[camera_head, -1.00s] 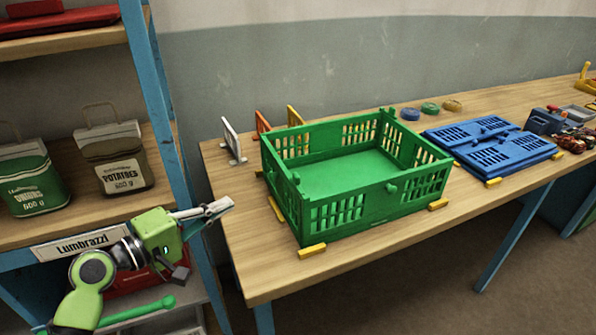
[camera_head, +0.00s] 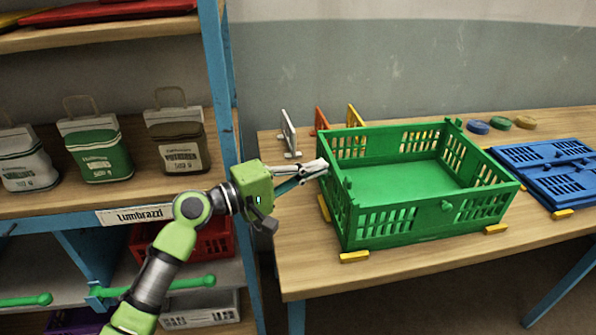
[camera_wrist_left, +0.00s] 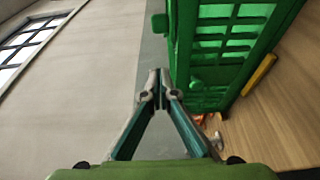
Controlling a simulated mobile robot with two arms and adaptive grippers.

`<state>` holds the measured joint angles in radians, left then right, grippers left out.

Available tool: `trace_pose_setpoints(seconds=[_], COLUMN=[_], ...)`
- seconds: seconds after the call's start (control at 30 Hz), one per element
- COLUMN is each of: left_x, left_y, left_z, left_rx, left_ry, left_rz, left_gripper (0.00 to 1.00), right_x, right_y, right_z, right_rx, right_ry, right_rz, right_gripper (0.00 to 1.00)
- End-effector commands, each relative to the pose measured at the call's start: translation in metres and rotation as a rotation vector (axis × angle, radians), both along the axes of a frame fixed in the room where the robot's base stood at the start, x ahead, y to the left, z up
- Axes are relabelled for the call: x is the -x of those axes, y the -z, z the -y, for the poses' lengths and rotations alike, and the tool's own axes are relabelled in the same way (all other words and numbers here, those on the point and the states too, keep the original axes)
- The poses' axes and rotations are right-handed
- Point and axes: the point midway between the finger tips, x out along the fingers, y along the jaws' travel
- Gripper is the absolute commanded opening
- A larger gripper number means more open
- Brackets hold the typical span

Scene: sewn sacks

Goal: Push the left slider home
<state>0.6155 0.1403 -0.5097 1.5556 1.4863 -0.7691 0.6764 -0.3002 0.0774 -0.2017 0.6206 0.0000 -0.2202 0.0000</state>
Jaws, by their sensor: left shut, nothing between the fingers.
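An open, empty green crate (camera_head: 400,225) stands on the wooden table. A small green knob (camera_head: 348,183) shows at its left wall, and another knob (camera_head: 447,205) is on its front wall. I cannot tell how far any slider is pushed in. My left gripper (camera_head: 322,165) is shut and empty, with its tips beside the top of the crate's left wall. In the left wrist view the gripper tips (camera_wrist_left: 160,88) are just left of the slotted green wall (camera_wrist_left: 225,45) and a green knob (camera_wrist_left: 196,85). Contact is not clear. My right gripper is out of view.
Yellow corner blocks (camera_head: 355,257) sit around the crate. White (camera_head: 288,135), orange (camera_head: 321,121) and yellow upright pieces stand behind it. A blue flat crate (camera_head: 550,170) lies to the right. A shelf with sacks (camera_head: 178,140) and a blue post (camera_head: 220,90) is at left.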

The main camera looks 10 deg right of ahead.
Motion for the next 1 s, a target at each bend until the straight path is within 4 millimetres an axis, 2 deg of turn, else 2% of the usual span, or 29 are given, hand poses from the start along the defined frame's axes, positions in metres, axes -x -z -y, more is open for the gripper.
trace_pose_setpoints(seconds=[0.03,0.17,0.3,0.5,0.9,1.0], left_x=[-0.003,-0.011,0.008,0.026,0.029,0.035], left_y=[-0.002,-0.002,-0.002,0.0,0.001,0.0], left_z=[0.011,0.032,0.032,0.032,0.032,0.032], left_rx=[0.0,0.001,-0.002,-0.002,-0.001,-0.002], left_ry=[0.002,0.002,0.0,0.001,0.0,0.0], left_rz=[-0.002,-0.002,0.0,-0.002,0.001,-0.002], left_gripper=[0.0,0.0,0.0,0.0,0.0,0.0], right_x=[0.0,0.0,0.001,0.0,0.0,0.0], right_y=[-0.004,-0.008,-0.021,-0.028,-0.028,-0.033], right_z=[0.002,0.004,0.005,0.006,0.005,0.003], right_rx=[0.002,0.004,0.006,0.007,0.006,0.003], right_ry=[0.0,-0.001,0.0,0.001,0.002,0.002], right_rz=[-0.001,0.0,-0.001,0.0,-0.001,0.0], right_gripper=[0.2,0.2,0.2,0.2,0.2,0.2])
